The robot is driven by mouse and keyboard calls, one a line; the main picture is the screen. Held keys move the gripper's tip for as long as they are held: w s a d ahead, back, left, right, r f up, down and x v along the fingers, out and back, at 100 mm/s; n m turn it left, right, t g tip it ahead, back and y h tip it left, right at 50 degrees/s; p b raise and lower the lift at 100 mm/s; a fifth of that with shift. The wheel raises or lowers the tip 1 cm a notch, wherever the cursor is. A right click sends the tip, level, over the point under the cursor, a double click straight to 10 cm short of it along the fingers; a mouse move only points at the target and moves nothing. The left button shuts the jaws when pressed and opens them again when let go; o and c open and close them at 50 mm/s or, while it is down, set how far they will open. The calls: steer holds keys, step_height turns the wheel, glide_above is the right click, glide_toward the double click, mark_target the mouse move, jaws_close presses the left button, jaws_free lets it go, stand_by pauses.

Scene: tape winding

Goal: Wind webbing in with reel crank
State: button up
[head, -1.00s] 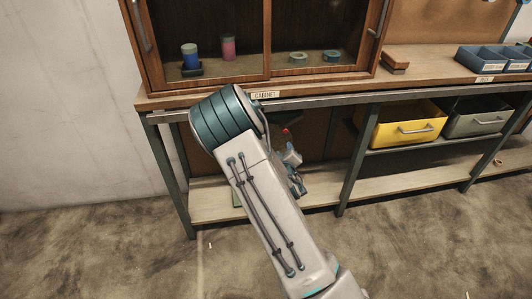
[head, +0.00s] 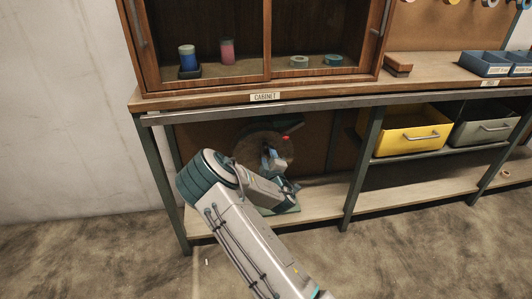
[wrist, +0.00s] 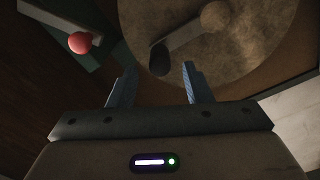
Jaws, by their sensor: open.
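The webbing reel (head: 258,134) stands on the lower shelf under the bench, partly hidden by my arm. In the wrist view its broad brown face (wrist: 245,50) fills the upper right. The crank (wrist: 185,33) is a pale bar from a round hub to a dark handle end (wrist: 160,60). My gripper (wrist: 158,78) is open and empty, with blue fingers pointing at the reel. The dark handle end appears just beyond and between the fingertips; I cannot tell the depth gap. In the head view my gripper (head: 270,160) is in front of the reel.
A lever with a red ball knob (wrist: 80,42) is left of the crank; the knob also shows in the head view (head: 285,138). The bench top (head: 205,98) is above my arm. A bench leg (head: 362,175) and yellow drawer (head: 405,135) are to the right.

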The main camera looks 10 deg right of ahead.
mark_target(267, 152)
steer(key=shift+w+b, duration=0.5)
steer(key=shift+w, duration=1.95)
jaws_close()
